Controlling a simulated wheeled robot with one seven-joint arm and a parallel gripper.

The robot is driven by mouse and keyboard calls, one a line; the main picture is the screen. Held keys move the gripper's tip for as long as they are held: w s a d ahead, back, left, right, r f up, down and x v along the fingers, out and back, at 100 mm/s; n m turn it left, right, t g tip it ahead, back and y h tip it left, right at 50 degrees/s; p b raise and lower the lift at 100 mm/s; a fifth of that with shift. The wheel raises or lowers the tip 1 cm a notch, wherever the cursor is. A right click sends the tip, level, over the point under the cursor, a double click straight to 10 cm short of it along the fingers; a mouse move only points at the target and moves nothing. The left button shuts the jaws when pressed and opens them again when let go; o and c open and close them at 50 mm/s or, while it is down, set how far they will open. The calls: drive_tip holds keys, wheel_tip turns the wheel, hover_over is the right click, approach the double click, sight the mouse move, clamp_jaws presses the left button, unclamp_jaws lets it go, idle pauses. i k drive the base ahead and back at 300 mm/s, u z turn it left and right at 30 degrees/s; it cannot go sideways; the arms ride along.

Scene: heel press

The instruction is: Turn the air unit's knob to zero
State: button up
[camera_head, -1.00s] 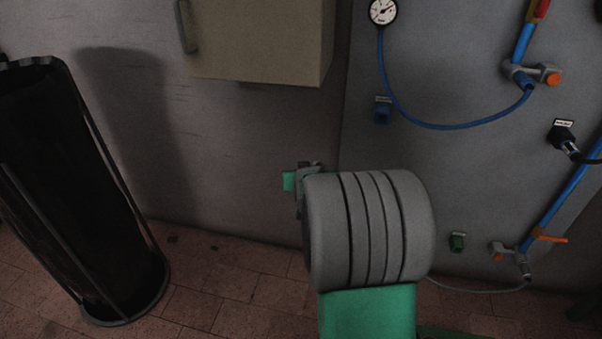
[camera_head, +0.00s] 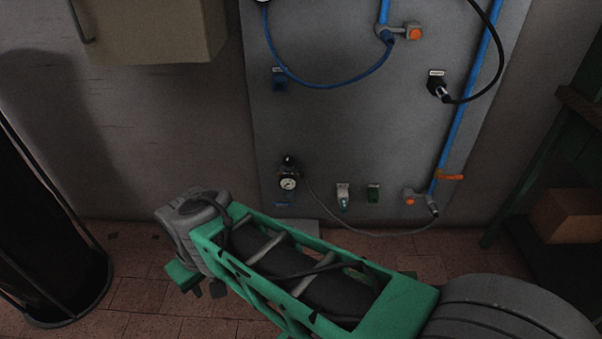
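The air unit (camera_head: 288,183) is low on the grey wall panel, left of centre. It has a round white-faced gauge, with a small dark knob (camera_head: 289,160) on top. The knob's setting is too small to read. My green and grey arm reaches across the front from the lower right. Its grey end joint is left of and below the air unit. Small dark parts that look like my gripper (camera_head: 207,290) hang under that joint, apart from the knob. The rest of the gripper is hidden behind the arm.
The grey panel (camera_head: 350,120) also carries blue pipes, orange-handled valves (camera_head: 450,177), hoses and small fittings (camera_head: 374,193). A beige cabinet (camera_head: 155,30) hangs at upper left. A dark cylindrical bin (camera_head: 40,240) stands at left. A green rack with a box (camera_head: 567,215) stands at right.

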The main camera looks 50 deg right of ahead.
sight(288, 160)
drive_tip(key=u, duration=0.6)
drive_tip(key=i, duration=1.3)
drive_tip(key=z, duration=0.75)
